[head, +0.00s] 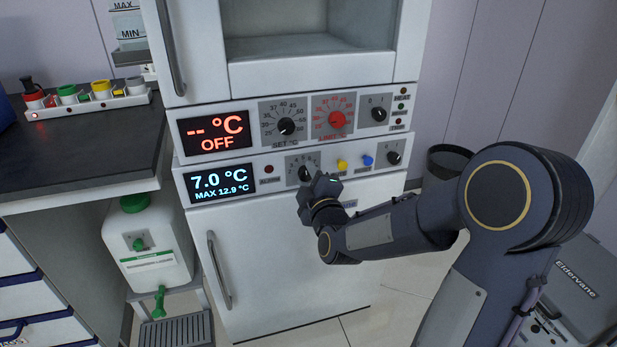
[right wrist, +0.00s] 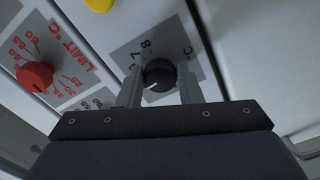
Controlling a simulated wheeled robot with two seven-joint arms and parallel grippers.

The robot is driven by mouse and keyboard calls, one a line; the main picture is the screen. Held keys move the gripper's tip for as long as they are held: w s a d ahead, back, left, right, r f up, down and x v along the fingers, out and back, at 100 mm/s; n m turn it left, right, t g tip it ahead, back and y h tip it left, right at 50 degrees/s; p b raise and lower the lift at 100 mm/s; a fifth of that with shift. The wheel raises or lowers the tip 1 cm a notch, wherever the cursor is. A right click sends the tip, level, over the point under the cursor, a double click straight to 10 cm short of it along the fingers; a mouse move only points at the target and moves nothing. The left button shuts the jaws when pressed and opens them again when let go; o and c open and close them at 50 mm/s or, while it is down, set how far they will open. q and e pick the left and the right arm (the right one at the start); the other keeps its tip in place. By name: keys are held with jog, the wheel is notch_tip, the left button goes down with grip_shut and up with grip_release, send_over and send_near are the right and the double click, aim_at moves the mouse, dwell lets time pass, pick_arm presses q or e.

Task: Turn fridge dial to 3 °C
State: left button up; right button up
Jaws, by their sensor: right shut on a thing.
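The fridge dial (head: 304,172) is a black knob on a grey scale plate in the lower control strip. My right gripper (head: 309,181) is at it and partly covers the knob and scale. In the right wrist view the fridge dial (right wrist: 158,73) sits between the two fingers, which are shut on its sides. Its white pointer line points to the lower left in that view; the number it points at is hidden by a finger. The fridge display (head: 220,184) reads 7.0 °C, with MAX 12.9 °C below. My left gripper is not in view.
Above is the oven strip with an OFF display (head: 217,134), a black set dial (head: 287,126) and a red limit dial (head: 337,119). Yellow (head: 342,164) and blue (head: 367,160) knobs and another black dial (head: 393,157) are right of the fridge dial.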

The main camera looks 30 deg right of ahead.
jog(key=n+p, duration=0.1)
jog(key=n, duration=0.4)
jog(key=shift+r+n, duration=0.1)
jog(key=shift+n, duration=0.3)
jog(key=n+p, duration=0.2)
jog(key=n, duration=0.2)
jog(key=shift+n, duration=0.4)
jog(key=o, duration=1)
jog(key=shift+s, duration=0.1)
jog(key=p+v, duration=0.1)
jog(key=v, duration=0.6)
jog(key=shift+s, duration=0.3)
